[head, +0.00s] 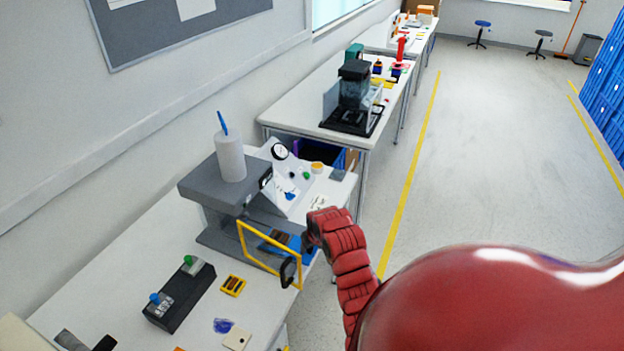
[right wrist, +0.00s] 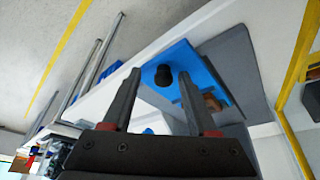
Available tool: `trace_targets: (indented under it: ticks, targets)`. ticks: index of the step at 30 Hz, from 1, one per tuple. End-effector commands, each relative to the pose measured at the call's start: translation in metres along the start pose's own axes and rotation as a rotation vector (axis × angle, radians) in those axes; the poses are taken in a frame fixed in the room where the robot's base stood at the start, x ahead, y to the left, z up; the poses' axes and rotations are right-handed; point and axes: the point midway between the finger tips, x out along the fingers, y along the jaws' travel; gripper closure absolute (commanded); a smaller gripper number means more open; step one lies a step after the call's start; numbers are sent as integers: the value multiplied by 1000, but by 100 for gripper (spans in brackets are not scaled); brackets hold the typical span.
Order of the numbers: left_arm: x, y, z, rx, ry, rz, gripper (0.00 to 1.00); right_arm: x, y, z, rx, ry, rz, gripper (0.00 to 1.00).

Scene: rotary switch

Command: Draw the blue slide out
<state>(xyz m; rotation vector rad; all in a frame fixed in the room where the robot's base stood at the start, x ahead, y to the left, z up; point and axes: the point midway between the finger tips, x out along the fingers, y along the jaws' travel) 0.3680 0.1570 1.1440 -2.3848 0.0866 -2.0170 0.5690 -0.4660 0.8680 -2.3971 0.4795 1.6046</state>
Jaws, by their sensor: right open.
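The blue slide (head: 305,254) is a flat blue plate at the base of a grey machine (head: 225,181), partly hidden behind a yellow frame and my right arm in the head view. In the right wrist view the blue slide (right wrist: 205,72) carries a black round knob (right wrist: 162,75) near its outer end. A brown piece lies on the plate. My right gripper (right wrist: 160,78) is open, with the knob seen between its fingertips; contact cannot be told. In the head view the right gripper (head: 308,241) is dark and small beside the machine. My left gripper is not in view.
The yellow frame (head: 240,243), with a black handle (head: 290,271), stands in front of the machine. A black box with green and blue knobs (head: 180,297) and a small yellow block (head: 233,285) lie on the near table. Open floor (head: 470,160) lies to the right.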

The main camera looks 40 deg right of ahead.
Motion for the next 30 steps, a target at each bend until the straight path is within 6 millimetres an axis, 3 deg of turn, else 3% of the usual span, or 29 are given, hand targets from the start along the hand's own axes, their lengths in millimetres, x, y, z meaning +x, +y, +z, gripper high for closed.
trace_targets:
  ticks: [8,16,21,30]
  targets:
    - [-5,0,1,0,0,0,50,-10,0,-1,1,5,-2,41]
    - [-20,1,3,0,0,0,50,-58,1,0,0,7,2,41]
    - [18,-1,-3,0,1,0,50,-117,2,-4,-2,2,5,41]
    - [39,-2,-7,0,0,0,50,-166,2,-1,0,1,3,41]
